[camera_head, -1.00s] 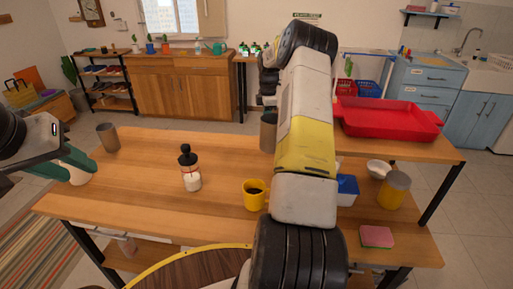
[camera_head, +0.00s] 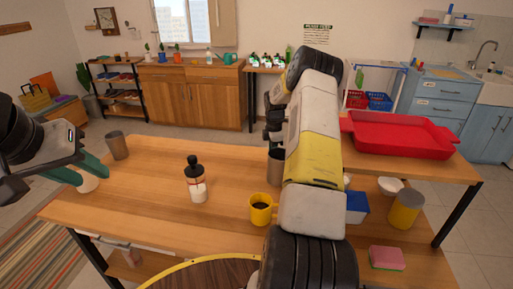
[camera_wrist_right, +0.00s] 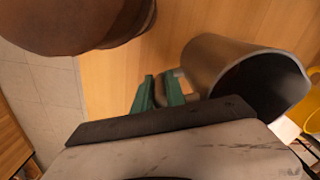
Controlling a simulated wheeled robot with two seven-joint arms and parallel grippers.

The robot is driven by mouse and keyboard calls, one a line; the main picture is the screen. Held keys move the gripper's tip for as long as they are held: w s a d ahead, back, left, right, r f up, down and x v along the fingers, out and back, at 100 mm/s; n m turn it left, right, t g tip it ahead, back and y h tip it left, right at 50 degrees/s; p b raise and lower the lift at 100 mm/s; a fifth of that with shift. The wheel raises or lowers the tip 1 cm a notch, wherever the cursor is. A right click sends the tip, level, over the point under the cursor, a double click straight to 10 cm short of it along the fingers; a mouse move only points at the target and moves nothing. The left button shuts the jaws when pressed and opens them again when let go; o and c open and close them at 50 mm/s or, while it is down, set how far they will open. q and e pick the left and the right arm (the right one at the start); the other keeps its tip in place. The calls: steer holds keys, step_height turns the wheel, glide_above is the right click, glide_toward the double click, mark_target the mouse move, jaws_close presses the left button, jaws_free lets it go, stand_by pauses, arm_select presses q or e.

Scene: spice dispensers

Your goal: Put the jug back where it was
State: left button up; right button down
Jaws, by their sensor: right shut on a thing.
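A grey metal jug (camera_head: 275,168) is partly hidden behind my right arm in the head view. In the right wrist view the jug (camera_wrist_right: 225,70) shows its dark open mouth, beside the green fingers of my right gripper (camera_wrist_right: 160,95). Those fingers are shut on its handle, which is mostly hidden. I cannot tell whether its base touches the wooden table (camera_head: 130,195). My left gripper (camera_head: 82,172) is open at the table's left edge.
A yellow mug (camera_head: 261,210) stands close to the jug. A black-capped shaker (camera_head: 195,182) and a grey cup (camera_head: 117,146) stand farther left. A red tray (camera_head: 400,137), blue box (camera_head: 356,207), yellow-grey canister (camera_head: 405,210) and sponge (camera_head: 387,258) are right of my arm.

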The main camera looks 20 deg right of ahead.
steer(key=c, duration=1.4)
jaws_free()
steer(key=shift+f, duration=0.1)
steer(key=shift+o, duration=0.2)
step_height(320, 180, up, 13)
steer(key=shift+a+f, duration=0.1)
steer(key=s+a+r+m+t, duration=0.1)
steer(key=s+a+r+m, duration=0.25)
steer(key=a+r, duration=0.35)
steer(key=s+a+r+m+t, duration=0.1)
steer(key=s+a+r+m, duration=0.1)
steer(key=s+a+r, duration=0.5)
steer(key=s+a+r+m+t, duration=0.1)
steer(key=s+a+r+m, duration=0.1)
steer(key=s, duration=0.6)
steer(key=s+a+r+m+t+y, duration=0.1)
steer(key=s+a+m, duration=0.3)
steer(key=s, duration=0.4)
steer(key=s+a+r+m+t+y, duration=0.1)
steer(key=s+a+m, duration=0.3)
steer(key=s, duration=0.4)
steer(key=shift+s+r+t, duration=0.15)
steer(key=shift+r+t, duration=0.45)
steer(key=shift+r, duration=0.25)
